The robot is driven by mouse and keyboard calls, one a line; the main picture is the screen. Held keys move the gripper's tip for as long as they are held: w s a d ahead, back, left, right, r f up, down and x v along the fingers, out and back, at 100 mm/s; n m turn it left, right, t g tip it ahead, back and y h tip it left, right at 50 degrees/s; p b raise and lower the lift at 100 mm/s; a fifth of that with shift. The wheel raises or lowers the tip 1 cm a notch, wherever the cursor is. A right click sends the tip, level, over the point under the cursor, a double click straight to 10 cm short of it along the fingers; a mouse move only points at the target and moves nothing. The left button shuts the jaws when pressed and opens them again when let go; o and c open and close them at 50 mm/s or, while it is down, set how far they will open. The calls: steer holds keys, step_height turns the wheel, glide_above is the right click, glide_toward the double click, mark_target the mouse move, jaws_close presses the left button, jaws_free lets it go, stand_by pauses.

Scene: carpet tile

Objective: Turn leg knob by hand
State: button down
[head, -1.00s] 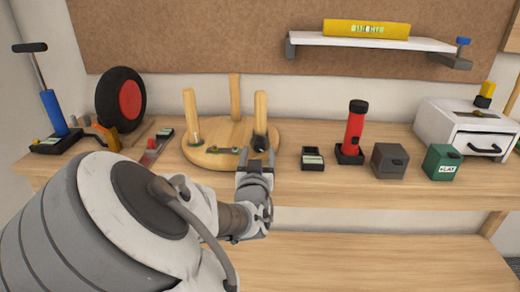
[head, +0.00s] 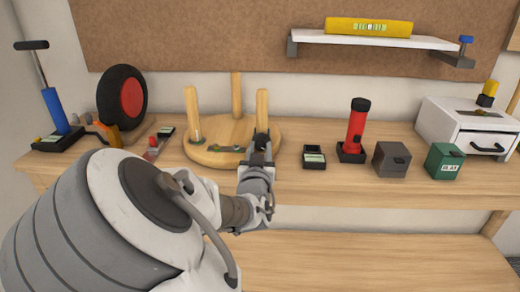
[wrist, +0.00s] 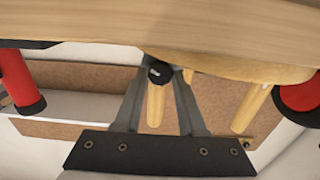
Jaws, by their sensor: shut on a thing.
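An upturned round wooden stool seat (head: 212,157) lies on the workbench with three wooden legs standing up from it: a left leg (head: 192,113), a back leg (head: 236,95) and a front-right leg (head: 262,108). My gripper (head: 260,147) is at the base of the front-right leg and covers that joint in the head view. In the wrist view, which looks upside down, a black round knob (wrist: 159,73) sits between the tips of my gripper (wrist: 158,78), which is shut on it. The leg stands right behind the knob.
A black scanner-like device (head: 314,157), a red flashlight (head: 355,128), a grey box (head: 391,159) and a green box (head: 444,161) stand to the right. A wheel (head: 122,98) and a blue pump (head: 54,112) stand at left. A shelf (head: 375,39) hangs above.

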steer(key=shift+r+n+p, duration=0.25)
steer(key=shift+n+p, duration=0.85)
steer(key=shift+p, duration=0.15)
steer(key=shift+f+n+p, duration=0.25)
steer(key=shift+n+p, duration=0.5)
steer(key=shift+n, duration=0.55)
steer(key=c, duration=0.5)
jaws_free()
steer(key=shift+a, duration=0.1)
